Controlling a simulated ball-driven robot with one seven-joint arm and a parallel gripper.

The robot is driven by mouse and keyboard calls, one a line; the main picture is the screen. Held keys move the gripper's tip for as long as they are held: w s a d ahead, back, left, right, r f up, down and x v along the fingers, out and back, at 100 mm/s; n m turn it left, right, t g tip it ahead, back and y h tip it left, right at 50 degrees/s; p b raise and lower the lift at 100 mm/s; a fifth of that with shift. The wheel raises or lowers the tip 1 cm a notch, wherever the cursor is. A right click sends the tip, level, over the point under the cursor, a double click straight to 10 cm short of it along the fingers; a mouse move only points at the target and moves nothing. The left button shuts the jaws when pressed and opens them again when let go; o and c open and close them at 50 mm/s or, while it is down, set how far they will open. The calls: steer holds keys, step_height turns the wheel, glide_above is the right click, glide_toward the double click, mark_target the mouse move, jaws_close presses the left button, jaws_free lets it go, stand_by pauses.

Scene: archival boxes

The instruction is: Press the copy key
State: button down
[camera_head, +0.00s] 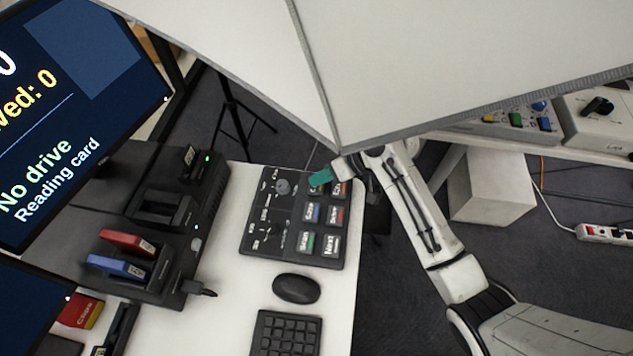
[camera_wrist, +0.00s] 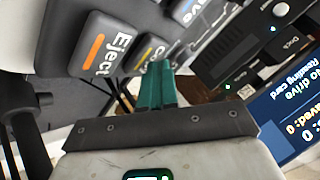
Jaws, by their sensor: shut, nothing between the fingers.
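The black key panel (camera_head: 270,232) lies on the white desk with several labelled keys. A key whose label starts with "C" (camera_head: 314,190), partly hidden by my fingers, is in its top row. It also shows in the wrist view (camera_wrist: 146,52), beside the Eject key (camera_wrist: 104,46) with its orange bar. My gripper (camera_head: 320,179) has teal fingers, shut and empty. In the wrist view the fingertips (camera_wrist: 159,66) overlap the lower edge of the "C" key. I cannot tell whether they touch it.
A black mouse (camera_head: 296,288) and keyboard (camera_head: 286,334) lie in front of the panel. A black dock (camera_head: 178,225) with red and blue drives stands at left, near a screen (camera_head: 70,110) reading "No drive" and "Reading card". A large pale panel (camera_head: 420,60) hangs above.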

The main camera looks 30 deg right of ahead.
steer(key=shift+r+p, duration=0.6)
steer(key=shift+r, duration=0.1)
steer(key=shift+r, duration=0.15)
step_height(320, 180, up, 5)
steer(key=p, duration=0.4)
steer(key=shift+p, duration=0.4)
